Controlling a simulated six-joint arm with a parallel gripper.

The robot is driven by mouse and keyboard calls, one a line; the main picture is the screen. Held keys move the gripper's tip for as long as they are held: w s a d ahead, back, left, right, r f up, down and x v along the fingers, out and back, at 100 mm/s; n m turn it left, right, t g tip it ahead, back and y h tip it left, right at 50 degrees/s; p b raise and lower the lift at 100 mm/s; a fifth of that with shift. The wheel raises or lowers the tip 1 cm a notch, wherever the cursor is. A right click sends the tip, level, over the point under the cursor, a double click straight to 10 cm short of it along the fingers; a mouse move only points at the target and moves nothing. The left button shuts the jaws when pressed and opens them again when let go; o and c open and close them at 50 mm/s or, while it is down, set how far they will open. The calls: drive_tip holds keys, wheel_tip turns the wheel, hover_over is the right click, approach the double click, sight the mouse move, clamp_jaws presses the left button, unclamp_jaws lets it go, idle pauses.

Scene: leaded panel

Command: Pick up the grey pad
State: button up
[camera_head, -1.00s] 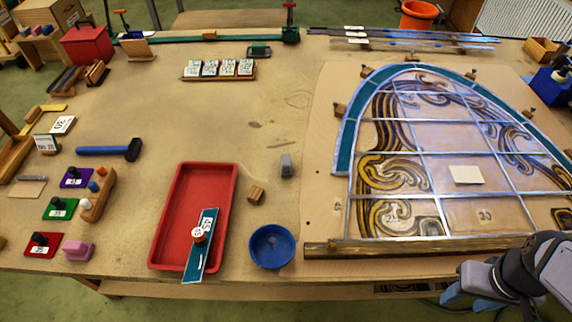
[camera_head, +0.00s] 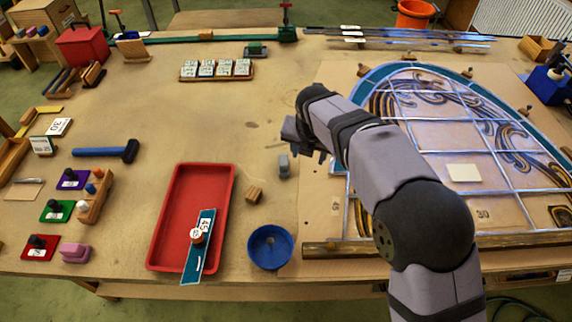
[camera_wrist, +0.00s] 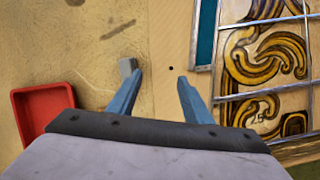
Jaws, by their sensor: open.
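The grey pad (camera_head: 284,166) is a small upright-looking grey block on the bare wood bench, between the red tray and the leaded panel. In the wrist view the grey pad (camera_wrist: 127,67) shows just past the tip of the left finger, outside the gap between the fingers. My gripper (camera_wrist: 159,78) is open with nothing between its blue fingers. In the head view my gripper (camera_head: 305,143) hangs over the bench close to the pad, and its fingertips are mostly hidden by the wrist.
A small wooden block (camera_head: 254,194) and a blue bowl (camera_head: 270,262) are near the pad. The red tray (camera_head: 180,180) lies to the left, holding a teal strip (camera_head: 208,225). The leaded panel (camera_head: 466,200) is to the right. Bench above the pad is clear.

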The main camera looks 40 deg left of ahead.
sight(283, 160)
drive_tip(key=s+a+n, duration=0.2)
drive_tip(key=a, duration=0.1)
drive_tip(key=s+a+n, duration=0.1)
drive_tip(key=a, duration=0.1)
drive_tip(key=shift+s+f+n+y, duration=0.1)
drive_tip(key=shift+s+n+y, duration=0.15)
drive_tip(key=shift+n+y, duration=0.05)
drive_tip(key=shift+p+x, duration=0.45)
drive_tip(key=shift+x, duration=0.6)
drive_tip(key=shift+a+f+p, duration=0.15)
drive_tip(key=shift+f+p, duration=0.5)
drive_tip(key=shift+p+x, duration=0.8)
drive_tip(key=shift+x, duration=1.15)
drive_tip(key=shift+a, duration=0.1)
clamp_jaws()
